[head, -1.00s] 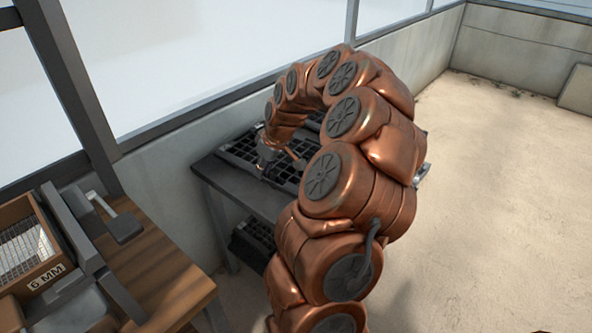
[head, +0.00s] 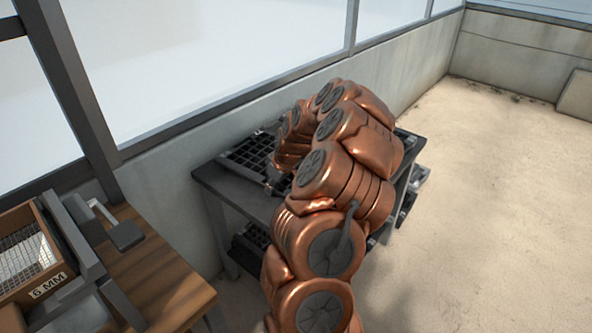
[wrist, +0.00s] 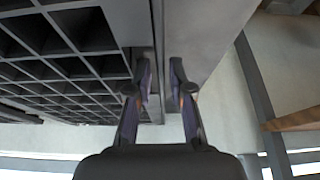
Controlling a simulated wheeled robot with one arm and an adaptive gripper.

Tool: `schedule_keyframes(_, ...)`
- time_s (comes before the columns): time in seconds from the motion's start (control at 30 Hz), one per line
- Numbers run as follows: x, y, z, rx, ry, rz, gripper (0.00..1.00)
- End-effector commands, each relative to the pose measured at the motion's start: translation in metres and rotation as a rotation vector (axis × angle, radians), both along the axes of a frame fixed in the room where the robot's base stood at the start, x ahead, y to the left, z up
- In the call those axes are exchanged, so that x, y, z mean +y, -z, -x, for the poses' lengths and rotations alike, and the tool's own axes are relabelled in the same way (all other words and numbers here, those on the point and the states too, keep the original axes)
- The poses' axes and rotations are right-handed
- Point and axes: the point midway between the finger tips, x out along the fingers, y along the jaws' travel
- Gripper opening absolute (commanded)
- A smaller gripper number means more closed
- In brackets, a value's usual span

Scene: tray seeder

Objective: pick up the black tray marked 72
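A black tray (head: 246,157) with a grid of square cells lies on the dark table by the wall. My arm hides part of the tabletop in the head view, and the number 72 is not readable anywhere. In the wrist view a black celled tray (wrist: 75,75) fills the left side, close up. My gripper (wrist: 161,75) is open, with its two fingers apart on either side of the tray's thin edge. Neither finger is clearly seen pressing on it. My gripper is hidden behind my arm in the head view.
The dark table (head: 217,182) has another black tray (head: 250,243) below its top. Grey items (head: 418,178) show past my arm at right. A wooden bench (head: 165,275) with a sieve marked 6 MM (head: 50,287) stands at left. Sandy floor at right is open.

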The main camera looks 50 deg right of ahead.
Motion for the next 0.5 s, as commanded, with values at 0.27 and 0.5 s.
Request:
schedule_keyframes(0.27, 0.001, 0.017, -0.007, 0.000, 0.000, -0.001, 0.21)
schedule_keyframes(0.5, 0.001, 0.017, -0.007, 0.000, 0.000, -0.001, 0.11)
